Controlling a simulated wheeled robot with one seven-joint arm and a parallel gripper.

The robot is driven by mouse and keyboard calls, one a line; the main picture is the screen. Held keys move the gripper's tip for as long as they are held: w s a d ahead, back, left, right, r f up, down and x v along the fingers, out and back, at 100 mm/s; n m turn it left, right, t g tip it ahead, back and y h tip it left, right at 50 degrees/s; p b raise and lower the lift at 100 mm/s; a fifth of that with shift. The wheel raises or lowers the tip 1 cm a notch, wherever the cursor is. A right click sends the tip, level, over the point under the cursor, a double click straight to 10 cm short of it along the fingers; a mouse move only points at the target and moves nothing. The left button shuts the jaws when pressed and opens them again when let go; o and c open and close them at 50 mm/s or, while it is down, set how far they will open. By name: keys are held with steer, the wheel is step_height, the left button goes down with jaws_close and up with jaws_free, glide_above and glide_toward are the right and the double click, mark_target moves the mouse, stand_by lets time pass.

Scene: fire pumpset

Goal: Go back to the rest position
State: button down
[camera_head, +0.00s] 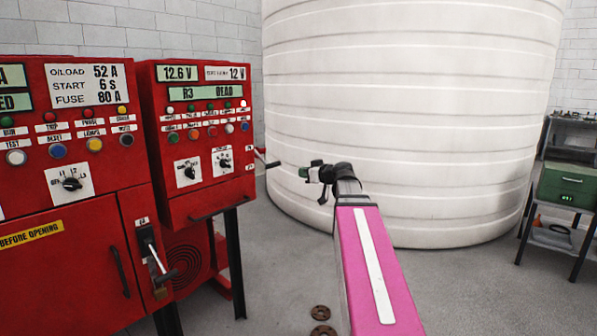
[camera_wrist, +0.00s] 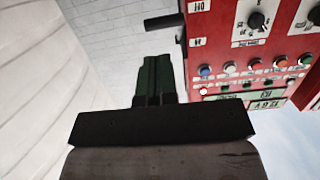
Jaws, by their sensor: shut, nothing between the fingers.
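My gripper (camera_head: 305,172) is at the end of my pink arm, in the middle of the head view, in front of the white tank. Its dark green fingers point left, toward the red panels, and are apart from them. In the wrist view my gripper (camera_wrist: 153,75) shows its green fingers side by side, shut, with nothing between them. The smaller red control panel (camera_head: 205,208) stands left of my gripper. It also shows upside down at the upper right of the wrist view (camera_wrist: 240,75).
A large white tank (camera_head: 410,110) fills the background. A larger red cabinet (camera_head: 60,260) with a lever handle (camera_head: 155,255) stands at the far left. A dark shelf at the right holds a green box (camera_head: 566,186).

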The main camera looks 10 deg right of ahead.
stand_by(0.3)
steer(key=s+a+f+m+g+h, duration=0.1)
steer(key=s+a+f+g, duration=0.15)
steer(key=f, duration=0.55)
steer(key=s+a+f+m+g+h, duration=0.1)
steer(key=s+a+f+g, duration=0.15)
steer(key=f, duration=0.55)
steer(key=s+a+f+m+g+h, duration=0.1)
steer(key=s+a+f+g, duration=0.2)
steer(key=f, duration=0.5)
steer(key=s+f+m+g+h, duration=0.4)
steer(key=s+f+g+h, duration=0.1)
steer(key=s+f, duration=1)
steer(key=shift+f+h, duration=0.35)
steer(key=shift+h, duration=0.35)
steer(key=shift+s, duration=0.1)
